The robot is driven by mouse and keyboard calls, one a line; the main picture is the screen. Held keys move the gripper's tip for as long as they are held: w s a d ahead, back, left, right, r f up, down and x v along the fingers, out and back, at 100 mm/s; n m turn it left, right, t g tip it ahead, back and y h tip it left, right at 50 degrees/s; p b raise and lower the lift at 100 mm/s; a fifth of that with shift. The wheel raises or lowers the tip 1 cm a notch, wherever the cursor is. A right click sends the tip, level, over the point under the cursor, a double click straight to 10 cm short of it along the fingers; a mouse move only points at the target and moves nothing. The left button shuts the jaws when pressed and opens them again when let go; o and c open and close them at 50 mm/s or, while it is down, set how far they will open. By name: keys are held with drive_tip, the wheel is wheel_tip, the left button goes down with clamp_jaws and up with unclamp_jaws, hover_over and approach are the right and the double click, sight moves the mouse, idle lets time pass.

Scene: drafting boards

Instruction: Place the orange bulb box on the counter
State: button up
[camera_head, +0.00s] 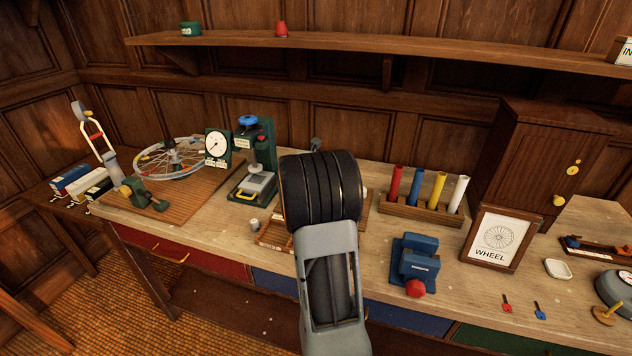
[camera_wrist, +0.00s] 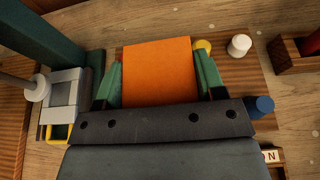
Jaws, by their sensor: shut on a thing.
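The orange bulb box (camera_wrist: 157,65) is between the green-padded fingers of my gripper (camera_wrist: 157,80) in the wrist view. The gripper is shut on its two sides. The counter (camera_head: 378,250) is a long pale wooden worktop in the head view. My arm reaches over its middle and hides the gripper and the box there. In the wrist view the box is over a darker wooden board (camera_wrist: 229,70) on the counter. I cannot tell whether the box touches anything below.
A green press (camera_head: 262,165) stands left of my arm; its grey block (camera_wrist: 66,97) is close left of the gripper. A white cylinder (camera_wrist: 239,45) and blue cylinder (camera_wrist: 261,106) are to the right. A blue vise (camera_head: 413,257) and wheel sign (camera_head: 496,238) stand farther right.

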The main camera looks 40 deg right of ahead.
drive_tip(key=shift+w+d+f, duration=0.25)
drive_tip(key=shift+d+f, duration=0.1)
drive_tip(key=shift+f, duration=0.2)
drive_tip(key=shift+w+d+f, duration=0.25)
drive_tip(key=shift+d+f, duration=0.1)
drive_tip(key=shift+f, duration=1.75)
drive_tip(key=shift+f+b, duration=0.2)
drive_tip(key=shift+b, duration=0.1)
drive_tip(key=o, duration=1)
drive_tip(key=shift+r, duration=0.15)
